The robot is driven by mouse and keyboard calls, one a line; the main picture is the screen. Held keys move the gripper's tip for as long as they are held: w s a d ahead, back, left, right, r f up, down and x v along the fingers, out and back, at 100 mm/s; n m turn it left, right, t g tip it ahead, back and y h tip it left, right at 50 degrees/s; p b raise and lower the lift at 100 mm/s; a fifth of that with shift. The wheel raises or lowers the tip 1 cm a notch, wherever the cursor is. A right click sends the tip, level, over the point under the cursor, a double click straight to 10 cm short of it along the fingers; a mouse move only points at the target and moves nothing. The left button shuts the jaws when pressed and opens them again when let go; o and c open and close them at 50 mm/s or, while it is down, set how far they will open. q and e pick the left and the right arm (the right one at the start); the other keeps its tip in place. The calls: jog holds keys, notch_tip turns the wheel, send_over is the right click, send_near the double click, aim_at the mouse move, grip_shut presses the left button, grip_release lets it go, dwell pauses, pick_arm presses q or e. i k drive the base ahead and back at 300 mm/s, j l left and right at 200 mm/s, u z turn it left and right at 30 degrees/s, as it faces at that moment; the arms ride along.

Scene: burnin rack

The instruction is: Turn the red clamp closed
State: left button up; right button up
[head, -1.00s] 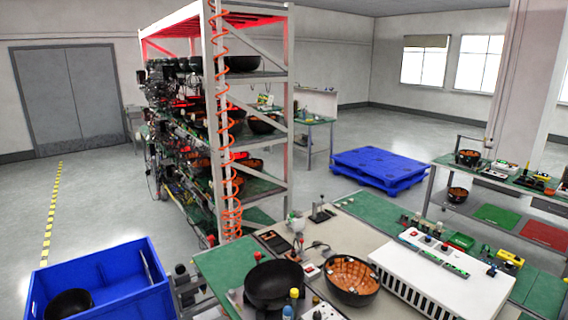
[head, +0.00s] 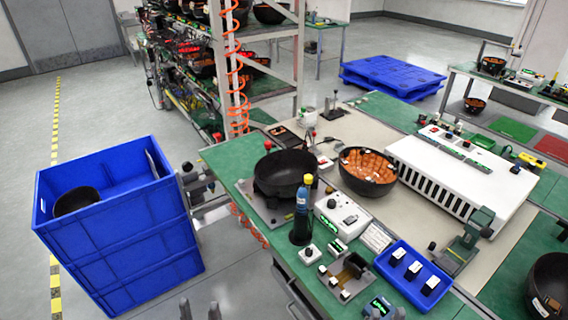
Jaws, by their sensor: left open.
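A small red knob (head: 268,146) stands at the back left of the black bowl (head: 285,173) on the bench. A second red knob (head: 312,133) stands behind the bowl. I cannot tell which of these is the red clamp, or whether it is open or closed. The bowl sits in a dark fixture on the green mat. My left gripper (head: 200,310) shows only as two grey fingertips at the bottom edge. They are apart, with nothing visible between them, well short of the bench fixtures. My right gripper is not in view.
A blue crate stack (head: 120,225) stands on the floor at the left. On the bench are a blue bottle (head: 302,200), an orange-lined bowl (head: 368,171), a white slotted box (head: 455,175) and a blue tray (head: 412,275). Open floor lies between crates and bench.

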aim_at(268, 146)
jog(key=i+j+z, duration=0.1)
jog(key=i+j, duration=0.25)
jog(key=i+j+z, duration=0.15)
jog(key=i+j, duration=0.15)
jog(key=j, duration=0.2)
